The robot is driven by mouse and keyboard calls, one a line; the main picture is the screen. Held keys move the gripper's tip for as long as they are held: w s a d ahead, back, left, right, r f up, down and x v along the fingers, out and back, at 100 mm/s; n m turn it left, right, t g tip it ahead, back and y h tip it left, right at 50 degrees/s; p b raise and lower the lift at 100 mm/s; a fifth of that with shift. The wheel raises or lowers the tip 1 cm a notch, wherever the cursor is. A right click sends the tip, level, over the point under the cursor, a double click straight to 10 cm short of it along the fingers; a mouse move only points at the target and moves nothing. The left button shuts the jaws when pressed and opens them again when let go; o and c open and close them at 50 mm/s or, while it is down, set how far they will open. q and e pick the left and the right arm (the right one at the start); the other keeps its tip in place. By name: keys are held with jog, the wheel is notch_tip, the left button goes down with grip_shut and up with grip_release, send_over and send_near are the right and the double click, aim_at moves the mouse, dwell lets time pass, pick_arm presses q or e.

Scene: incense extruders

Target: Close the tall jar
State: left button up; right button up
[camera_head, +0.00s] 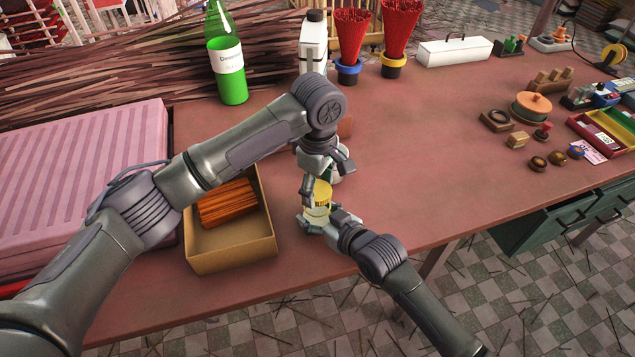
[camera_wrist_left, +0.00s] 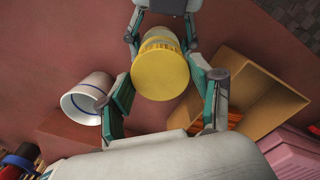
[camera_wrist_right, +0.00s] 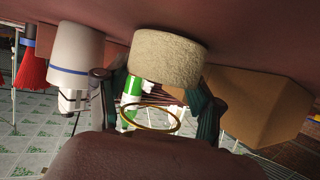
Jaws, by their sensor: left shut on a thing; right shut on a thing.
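The tall jar (camera_head: 317,213) stands on the table, right of the cardboard box, with pale contents; its beige textured body shows in the right wrist view (camera_wrist_right: 168,60). Its round yellow lid (camera_head: 321,190) is at the top of the jar and faces the left wrist camera (camera_wrist_left: 160,77). My left gripper (camera_head: 318,184) is shut on the lid from above, one pad on each side. My right gripper (camera_head: 318,220) is shut on the jar body, lower down. A thin gold ring (camera_wrist_right: 152,117) shows in the right wrist view. I cannot tell whether the lid is fully seated.
The open cardboard box (camera_head: 235,252) with orange incense sticks stands close on the left. A white cup with a blue band (camera_wrist_left: 88,97) is close by, beside a reddish-brown block (camera_wrist_left: 70,130). A green bottle (camera_head: 226,60) stands behind.

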aim_at(317, 213)
pick_arm(q)
jog(key=shift+f, duration=0.9)
jog(key=shift+f, duration=0.55)
pick_arm(e)
grip_shut()
